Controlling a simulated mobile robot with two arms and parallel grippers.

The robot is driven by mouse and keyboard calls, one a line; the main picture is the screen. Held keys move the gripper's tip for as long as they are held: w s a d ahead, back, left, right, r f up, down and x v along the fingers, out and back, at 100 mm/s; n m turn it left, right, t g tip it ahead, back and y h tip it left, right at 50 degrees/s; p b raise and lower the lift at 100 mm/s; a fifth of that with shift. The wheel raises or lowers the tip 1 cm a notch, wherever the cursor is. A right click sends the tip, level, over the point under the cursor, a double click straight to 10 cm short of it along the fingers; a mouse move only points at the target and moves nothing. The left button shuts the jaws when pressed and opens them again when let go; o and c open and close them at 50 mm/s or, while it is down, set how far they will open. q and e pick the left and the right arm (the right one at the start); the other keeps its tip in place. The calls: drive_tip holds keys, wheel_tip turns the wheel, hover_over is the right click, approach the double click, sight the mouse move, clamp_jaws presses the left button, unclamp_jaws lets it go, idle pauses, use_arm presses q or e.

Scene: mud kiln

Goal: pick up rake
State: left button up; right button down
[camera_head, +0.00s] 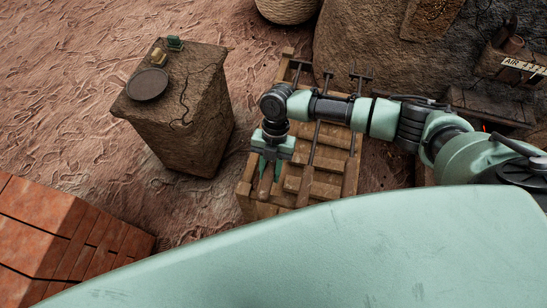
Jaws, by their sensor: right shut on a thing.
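Several long-handled tools with T-shaped heads lie along a slatted wooden rack (350,182). The leftmost, which looks like the rake (298,66), has its head at the rack's far end. The middle of its handle is hidden behind my right arm. My right gripper (266,173) points down at the rack's near left part and is shut on a brownish handle-like piece, seemingly the rake's handle. Whether the rake is clear of the rack cannot be told. My left gripper is not in view.
A cracked clay pedestal (190,125) with a dark round disc (147,84) and two small blocks stands left of the rack. Red bricks (45,235) are stacked at lower left. A large mud kiln wall (365,45) rises behind. Bare ground lies between pedestal and bricks.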

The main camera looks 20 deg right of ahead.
drive_tip(key=shift+r, duration=0.15)
wheel_tip(320, 180, up, 20)
idle(0.3)
drive_tip(key=c, duration=1.8)
unclamp_jaws()
drive_tip(key=shift+c, duration=0.2)
clamp_jaws()
